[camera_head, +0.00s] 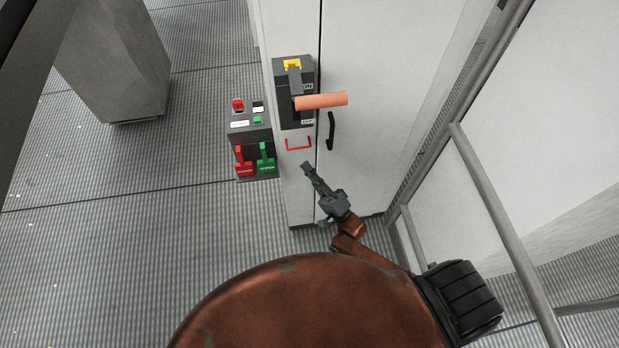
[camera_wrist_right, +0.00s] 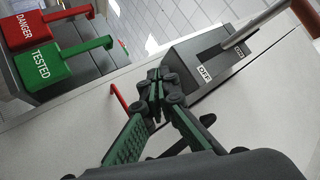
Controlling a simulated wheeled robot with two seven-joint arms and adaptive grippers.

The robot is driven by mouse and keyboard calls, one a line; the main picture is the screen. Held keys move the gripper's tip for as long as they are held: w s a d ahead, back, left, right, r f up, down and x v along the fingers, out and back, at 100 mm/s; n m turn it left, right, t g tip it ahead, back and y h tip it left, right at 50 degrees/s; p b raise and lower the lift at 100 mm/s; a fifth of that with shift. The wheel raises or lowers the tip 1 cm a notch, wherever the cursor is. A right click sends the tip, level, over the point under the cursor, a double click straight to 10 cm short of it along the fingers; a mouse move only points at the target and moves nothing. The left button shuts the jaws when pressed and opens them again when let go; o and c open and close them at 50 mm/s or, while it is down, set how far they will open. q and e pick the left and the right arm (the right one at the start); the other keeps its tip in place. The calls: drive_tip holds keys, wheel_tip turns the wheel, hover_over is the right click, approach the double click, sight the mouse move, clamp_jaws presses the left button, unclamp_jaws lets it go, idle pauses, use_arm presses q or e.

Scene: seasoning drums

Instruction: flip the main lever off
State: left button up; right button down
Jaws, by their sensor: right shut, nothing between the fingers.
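The main lever has an orange handle (camera_head: 322,100) on a grey arm. It stands out from a dark switch box (camera_head: 297,121) on the pale cabinet, with a yellow piece at the box's top. ON is marked on the upper part and OFF at the bottom. My right gripper (camera_head: 306,166) is shut and empty, below the box and apart from the lever. Its fingertips also show in the wrist view (camera_wrist_right: 157,78). My left gripper is not in view.
A red bracket (camera_head: 298,146) is on the cabinet just under the box. A black door handle (camera_head: 330,131) is to its right. A panel with red (camera_head: 242,163) and green (camera_head: 265,159) tag hooks hangs at the left. Grey rails (camera_head: 497,195) run along the right.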

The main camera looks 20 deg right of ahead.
wheel_tip(320, 180, down, 7)
drive_tip(key=w+n+g+h, duration=0.1)
drive_tip(key=shift+d+h, duration=0.3)
drive_tip(key=shift+d, duration=0.1)
drive_tip(key=shift+f, duration=0.15)
